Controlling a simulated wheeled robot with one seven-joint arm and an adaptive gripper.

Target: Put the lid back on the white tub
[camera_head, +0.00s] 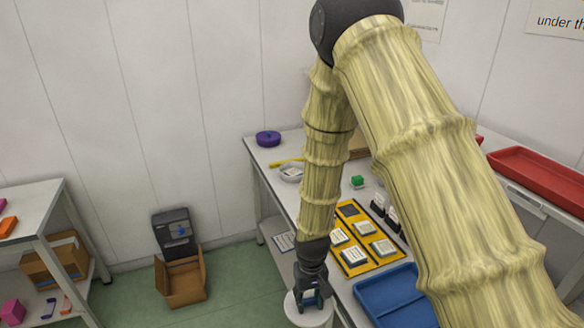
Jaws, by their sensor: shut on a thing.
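My gripper (311,302) points down at the bottom of the view, by the near left edge of the white table. It is shut on the middle of a round white lid (292,309). The fingers hide the part that they hold. The white tub cannot be told apart from the lid here; whatever lies under the lid is hidden or cut off by the bottom edge of the picture. I cannot tell whether the lid touches a rim.
A blue tray (393,299) lies close to the right of my gripper. A yellow rack (345,210) with several labelled blocks is behind it. A white round dish (291,173), a purple round thing (268,138) and a green block (357,182) stand farther back. A red tray (540,178) is at right.

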